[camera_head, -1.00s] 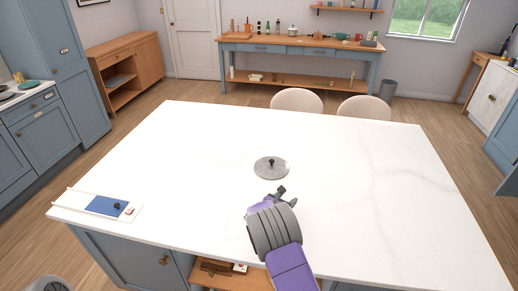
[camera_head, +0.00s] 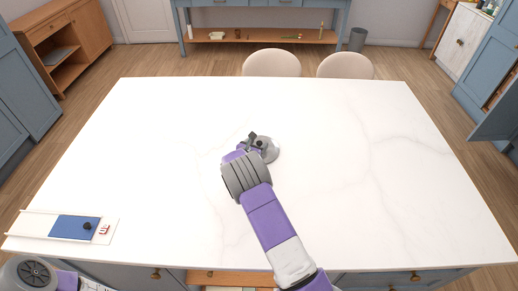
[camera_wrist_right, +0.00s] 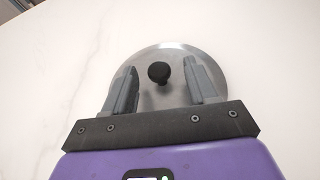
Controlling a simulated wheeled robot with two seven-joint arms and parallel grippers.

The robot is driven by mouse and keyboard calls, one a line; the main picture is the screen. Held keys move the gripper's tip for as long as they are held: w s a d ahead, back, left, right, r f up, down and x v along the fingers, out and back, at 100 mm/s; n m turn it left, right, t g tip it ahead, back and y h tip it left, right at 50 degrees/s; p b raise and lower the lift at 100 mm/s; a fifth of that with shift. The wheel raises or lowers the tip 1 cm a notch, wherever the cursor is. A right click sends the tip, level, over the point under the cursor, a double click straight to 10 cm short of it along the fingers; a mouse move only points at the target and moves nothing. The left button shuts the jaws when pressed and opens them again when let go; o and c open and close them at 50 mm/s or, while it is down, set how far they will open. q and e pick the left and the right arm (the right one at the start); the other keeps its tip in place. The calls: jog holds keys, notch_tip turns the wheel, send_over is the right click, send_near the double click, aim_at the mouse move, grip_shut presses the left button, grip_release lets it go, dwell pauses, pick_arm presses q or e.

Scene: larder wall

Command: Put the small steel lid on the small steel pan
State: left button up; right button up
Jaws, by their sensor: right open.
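The small steel lid (camera_head: 271,152), a flat grey disc with a black knob, lies on the white island top near its middle. My right gripper (camera_head: 255,140) is over it and hides part of it in the head view. In the right wrist view the gripper (camera_wrist_right: 162,68) is open, its two fingers over the lid (camera_wrist_right: 158,98) on either side of the black knob (camera_wrist_right: 159,72). Clear gaps show between knob and fingers. No steel pan shows in either view. My left gripper is out of view.
The white island top (camera_head: 350,200) is mostly clear. A white board with a blue panel (camera_head: 75,227) lies at its front left corner. Two pale chairs (camera_head: 271,63) stand behind the island. A blue cabinet door (camera_head: 497,118) sticks out at the right.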

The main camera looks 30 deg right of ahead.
jog(key=shift+x, duration=1.3)
jog(key=shift+c, duration=0.3)
jog(key=shift+w, duration=0.1)
grip_shut()
jog(key=shift+r, duration=0.1)
